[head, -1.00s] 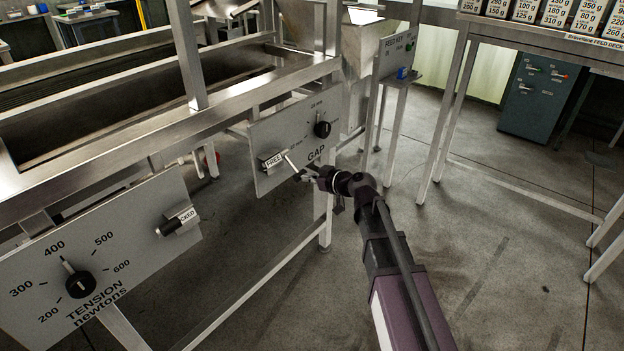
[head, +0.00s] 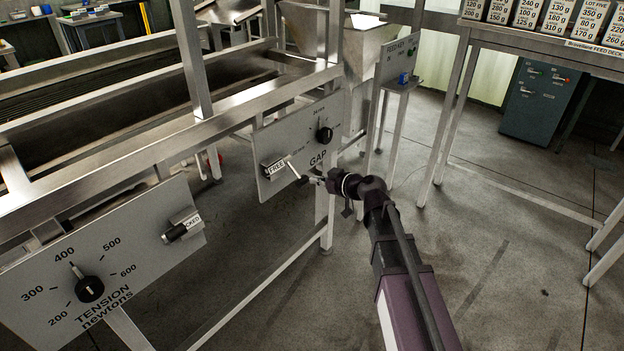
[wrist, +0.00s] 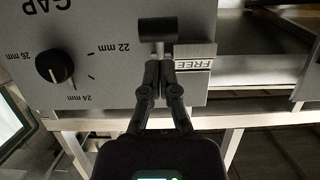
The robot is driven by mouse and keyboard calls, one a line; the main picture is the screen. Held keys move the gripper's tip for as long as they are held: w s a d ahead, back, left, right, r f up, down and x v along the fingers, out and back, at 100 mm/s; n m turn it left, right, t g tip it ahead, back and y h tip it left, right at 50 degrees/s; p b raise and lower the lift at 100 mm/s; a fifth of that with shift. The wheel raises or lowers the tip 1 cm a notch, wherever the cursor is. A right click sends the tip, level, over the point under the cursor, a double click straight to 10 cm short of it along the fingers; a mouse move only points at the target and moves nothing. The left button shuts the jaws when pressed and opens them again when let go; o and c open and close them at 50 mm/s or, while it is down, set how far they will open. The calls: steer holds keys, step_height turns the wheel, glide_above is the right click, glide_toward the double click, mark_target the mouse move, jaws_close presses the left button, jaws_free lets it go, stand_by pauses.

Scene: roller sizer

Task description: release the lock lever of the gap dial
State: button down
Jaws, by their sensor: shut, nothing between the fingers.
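The gap panel (head: 275,150) carries the gap dial (head: 324,135), a black knob that also shows in the wrist view (wrist: 54,66). The lock lever (head: 303,181) has a pale stem and a black grip. It sticks out toward the lower right in the head view, beside a plate (head: 276,168) reading FREE. In the wrist view the black grip (wrist: 158,30) lies just beyond my fingertips, with the FREE plate (wrist: 193,65) to the right. My gripper (wrist: 160,68) is shut and empty, close to the lever; whether it touches is unclear. It also shows in the head view (head: 316,180).
A tension panel (head: 110,265) with its own dial (head: 89,289) and lever (head: 180,230) is at the lower left. A feed key post (head: 400,65) stands behind. A frame leg (head: 326,225) is below the gap panel.

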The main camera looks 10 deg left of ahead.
steer(key=s+d, duration=0.5)
steer(key=d, duration=0.4)
steer(key=shift+s+r, duration=0.15)
steer(key=shift+r, duration=0.05)
stand_by(0.3)
steer(key=s+d+f+m+g+h, duration=0.4)
steer(key=s+d+f+m+h, duration=0.25)
steer(key=d, duration=0.25)
steer(key=s+d+f+m+g+h, duration=0.3)
steer(key=s+d+f+m+h, duration=0.25)
steer(key=s+d, duration=0.35)
step_height(320, 180, up, 26)
steer(key=w+p, duration=0.1)
steer(key=p, duration=2.5)
steer(key=shift+w+d, duration=0.2)
steer(key=shift+d, duration=0.05)
steer(key=c, duration=1.4)
jaws_free()
steer(key=shift+f, duration=0.1)
